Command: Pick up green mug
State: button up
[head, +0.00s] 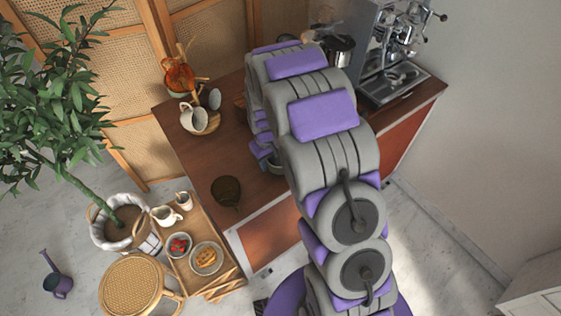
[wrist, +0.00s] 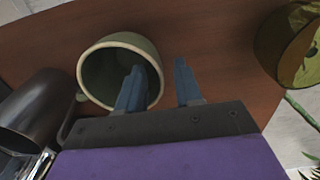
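The green mug (wrist: 104,76) is in the upper left middle of the wrist view, on the brown wooden top, with its opening turned toward the camera. My gripper (wrist: 158,74) is open at the mug's right rim. One finger overlaps the mug's opening and the other is beyond the rim, over bare wood. I cannot tell whether the first finger is inside or just above the mug. In the head view my gripper (head: 263,153) is low over the cart, and my arm hides most of the mug (head: 275,168).
A dark metal pitcher (wrist: 35,108) is left of the mug. An olive glass (wrist: 285,45) is at the right, also in the head view (head: 227,190). White cups (head: 193,118) and an espresso machine (head: 395,75) stand on the cart (head: 200,160). Wood between mug and glass is clear.

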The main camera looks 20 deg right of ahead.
jog(key=shift+f, duration=0.3)
grip_shut()
dwell(0.3)
